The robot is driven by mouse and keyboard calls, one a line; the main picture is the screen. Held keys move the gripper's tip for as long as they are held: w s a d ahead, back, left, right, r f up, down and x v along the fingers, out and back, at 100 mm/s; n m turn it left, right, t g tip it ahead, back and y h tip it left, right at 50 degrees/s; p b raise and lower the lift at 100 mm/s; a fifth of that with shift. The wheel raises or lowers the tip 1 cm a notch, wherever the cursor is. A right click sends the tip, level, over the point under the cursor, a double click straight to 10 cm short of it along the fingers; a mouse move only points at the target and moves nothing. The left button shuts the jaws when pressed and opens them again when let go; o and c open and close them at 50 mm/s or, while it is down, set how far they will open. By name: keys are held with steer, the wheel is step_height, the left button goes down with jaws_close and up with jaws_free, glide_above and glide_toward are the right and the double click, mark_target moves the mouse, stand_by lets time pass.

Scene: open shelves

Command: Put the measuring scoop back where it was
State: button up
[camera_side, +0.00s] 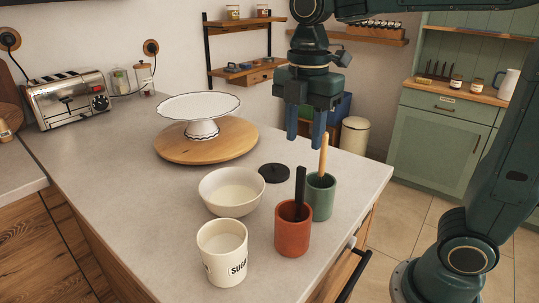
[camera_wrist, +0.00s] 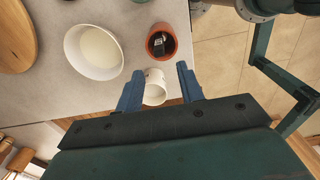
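A black-handled utensil (camera_side: 300,190) stands upright in a terracotta cup (camera_side: 293,236); only its handle shows, so I cannot tell if it is the measuring scoop. A wooden-handled utensil (camera_side: 323,153) stands in a green cup (camera_side: 321,200); its head is hidden. The white sugar canister (camera_side: 222,264) stands open at the front, with white contents. My gripper (camera_side: 304,140) is open and empty, above the counter and near the wooden handle in the side view. In the wrist view, the canister (camera_wrist: 154,90) shows between the fingers and the terracotta cup (camera_wrist: 152,52) beyond them.
A white bowl (camera_side: 213,200) with pale contents stands left of the cups. A black round lid (camera_side: 274,173) lies behind it. A white cake stand (camera_side: 199,105) on a round wooden board (camera_side: 180,150) and a toaster (camera_side: 45,112) are farther back.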

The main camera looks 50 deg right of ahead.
steer(key=s+d+f+m+t, duration=0.2)
steer(key=s+m, duration=0.4)
steer(key=m, duration=0.3)
steer(key=s+d+f+m+t, duration=0.2)
steer(key=s+m+t, duration=0.1)
steer(key=s+m, duration=0.3)
steer(key=m, duration=0.2)
steer(key=shift+f+m+t, duration=0.2)
steer(key=shift+m+t, duration=0.1)
steer(key=shift+m, duration=0.1)
